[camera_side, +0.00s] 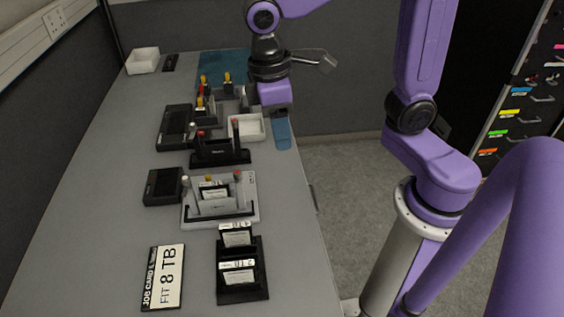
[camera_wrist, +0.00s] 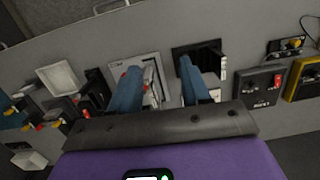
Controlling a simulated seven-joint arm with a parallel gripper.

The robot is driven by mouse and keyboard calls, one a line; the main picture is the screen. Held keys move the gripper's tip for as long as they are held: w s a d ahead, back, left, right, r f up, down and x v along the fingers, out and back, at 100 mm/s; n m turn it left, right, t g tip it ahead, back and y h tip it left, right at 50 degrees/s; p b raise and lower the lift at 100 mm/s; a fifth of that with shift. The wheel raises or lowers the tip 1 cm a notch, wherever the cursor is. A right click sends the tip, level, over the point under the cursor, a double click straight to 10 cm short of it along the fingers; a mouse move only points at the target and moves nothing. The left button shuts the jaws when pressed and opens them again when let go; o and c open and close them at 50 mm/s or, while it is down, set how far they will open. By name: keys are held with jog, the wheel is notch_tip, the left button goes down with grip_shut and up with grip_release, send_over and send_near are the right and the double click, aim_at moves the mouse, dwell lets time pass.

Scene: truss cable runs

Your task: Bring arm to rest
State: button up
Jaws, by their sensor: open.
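My gripper (camera_side: 282,145) hangs over the right edge of the grey bench (camera_side: 120,130) in the side view, its blue fingers pointing down. In the wrist view both blue fingers of my gripper (camera_wrist: 158,66) are apart, with nothing between them. The white tray (camera_side: 248,128) is just left of the fingers in the side view. The dark dock (camera_side: 220,154) and the grey dock (camera_side: 248,205) with levers stand nearer the camera. A cartridge with a white label (camera_side: 213,191) sits in the grey dock. The fingers' height over the bench is hard to tell.
Black boxes (camera_side: 162,187) stand along the left. A blue mat (camera_side: 222,66) and white bin (camera_side: 143,60) are at the back. Open floor (camera_side: 350,190) lies right of the bench.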

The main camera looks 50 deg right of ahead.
jog(key=s+d+f+n, duration=0.2)
jog(key=s+d, duration=0.1)
jog(key=s, duration=0.3)
jog(key=s+d+f+n+t+y, duration=0.1)
jog(key=s+d+f+n, duration=0.1)
jog(key=s+d, duration=0.2)
jog(key=s, duration=0.2)
jog(key=shift+s+d, duration=0.15)
jog(key=shift+s, duration=0.2)
jog(key=shift+r, duration=0.1)
dwell(1.0)
